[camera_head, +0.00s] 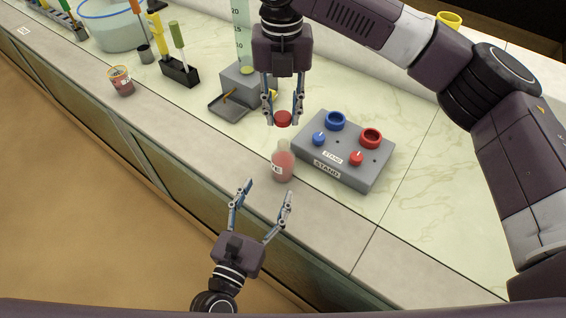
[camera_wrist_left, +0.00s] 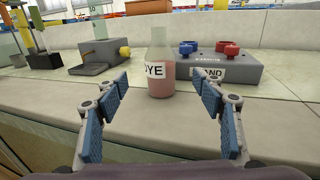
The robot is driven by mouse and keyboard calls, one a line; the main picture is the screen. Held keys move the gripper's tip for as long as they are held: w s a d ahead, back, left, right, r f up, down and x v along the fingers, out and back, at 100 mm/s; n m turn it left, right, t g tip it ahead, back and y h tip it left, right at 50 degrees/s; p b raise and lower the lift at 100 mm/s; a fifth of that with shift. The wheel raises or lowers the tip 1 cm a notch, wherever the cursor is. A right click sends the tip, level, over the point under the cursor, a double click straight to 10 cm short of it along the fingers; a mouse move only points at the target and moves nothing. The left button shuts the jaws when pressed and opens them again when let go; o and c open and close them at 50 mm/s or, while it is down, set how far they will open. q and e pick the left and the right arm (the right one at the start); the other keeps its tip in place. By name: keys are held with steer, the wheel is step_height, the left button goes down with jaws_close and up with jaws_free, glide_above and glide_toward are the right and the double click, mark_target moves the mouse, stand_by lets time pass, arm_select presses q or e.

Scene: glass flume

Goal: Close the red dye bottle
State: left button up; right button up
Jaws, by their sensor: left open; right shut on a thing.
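The dye bottle (camera_head: 283,163) is clear with pinkish-red liquid and stands upright near the counter's front edge, its neck uncovered. In the left wrist view the bottle (camera_wrist_left: 160,70) stands beyond my left fingertips, with a label reading "YE". My right gripper (camera_head: 283,110) is shut on a red cap (camera_head: 283,119) and holds it above the bottle's neck, apart from it. My left gripper (camera_head: 264,192) is open and empty in front of the bottle. In the left wrist view its fingers (camera_wrist_left: 163,88) are spread to either side of the bottle.
A grey stand (camera_head: 343,150) with blue and red rings and knobs sits just right of the bottle. A grey block with a tray (camera_head: 229,107) is behind left. A cup of dark red content (camera_head: 122,82) stands farther left. The counter's front edge is close to the bottle.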

arm_select(q)
steer(key=x, duration=1.1)
steer(key=shift+c, duration=0.7)
jaws_close()
arm_select(e)
glide_above(283, 144)
steer(key=shift+f, duration=2.5)
steer(key=shift+f, duration=0.9)
steer(key=shift+f, duration=0.6)
